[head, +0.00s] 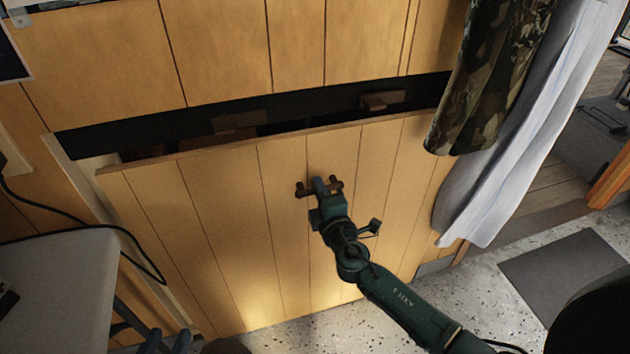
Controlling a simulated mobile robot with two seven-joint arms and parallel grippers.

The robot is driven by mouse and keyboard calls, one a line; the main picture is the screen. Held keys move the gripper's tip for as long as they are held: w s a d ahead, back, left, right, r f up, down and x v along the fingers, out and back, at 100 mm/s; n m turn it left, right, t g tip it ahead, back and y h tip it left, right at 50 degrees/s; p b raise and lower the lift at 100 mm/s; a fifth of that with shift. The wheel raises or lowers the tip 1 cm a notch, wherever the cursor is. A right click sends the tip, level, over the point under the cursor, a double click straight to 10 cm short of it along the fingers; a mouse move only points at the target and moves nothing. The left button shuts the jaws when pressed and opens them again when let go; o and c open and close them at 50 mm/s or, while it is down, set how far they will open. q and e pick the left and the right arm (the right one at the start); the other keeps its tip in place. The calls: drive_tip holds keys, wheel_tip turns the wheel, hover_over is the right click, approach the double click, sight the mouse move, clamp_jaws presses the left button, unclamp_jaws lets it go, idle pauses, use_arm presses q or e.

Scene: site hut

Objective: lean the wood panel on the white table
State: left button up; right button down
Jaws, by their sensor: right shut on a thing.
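The wood panel (225,220), with vertical plank grooves, stands in front of a dark gap in the wood wall, its top edge slightly tilted in the picture. My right gripper (320,187) is shut on a small brown handle (302,190) on the panel's upper middle. A pale, round-cornered top (55,290) at the lower left looks like the white table; it is cut off by the picture's edge, left of the panel. What seems to be my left gripper (167,343) shows only in part at the bottom edge, near the panel's lower left; its jaws are unclear.
Brown blocks (382,100) show in the dark gap behind the panel. A camouflage cloth (490,75) and a white curtain (510,150) hang close to its right. A black cable (75,210) runs at left. Speckled floor (470,285) and a grey mat (567,268) lie at right.

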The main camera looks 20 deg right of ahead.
drive_tip(key=shift+s+d+r, duration=0.2)
drive_tip(key=shift+s+r, duration=0.05)
drive_tip(key=shift+s, duration=0.25)
drive_tip(key=shift+s+d+r, duration=0.15)
drive_tip(key=shift+s+r, duration=0.05)
drive_tip(key=shift+s, duration=0.35)
drive_tip(key=shift+s+d+r, duration=0.2)
drive_tip(key=shift+s+r, duration=0.05)
drive_tip(key=shift+s, duration=0.25)
drive_tip(key=shift+s+d+r+p, duration=0.15)
drive_tip(key=shift+s+d, duration=0.15)
drive_tip(key=shift+s, duration=0.55)
drive_tip(key=shift+s+d+r+p, duration=0.15)
drive_tip(key=shift+s+d, duration=0.1)
drive_tip(key=shift+s, duration=0.6)
drive_tip(key=shift+s+d+r, duration=0.1)
drive_tip(key=shift+s+d, duration=0.1)
drive_tip(key=shift+s, duration=0.35)
drive_tip(key=shift+s+d+r, duration=0.15)
drive_tip(key=shift+s, duration=0.4)
drive_tip(key=shift+s+d+r, duration=0.1)
drive_tip(key=shift+s+d, duration=0.1)
drive_tip(key=shift+s, duration=0.35)
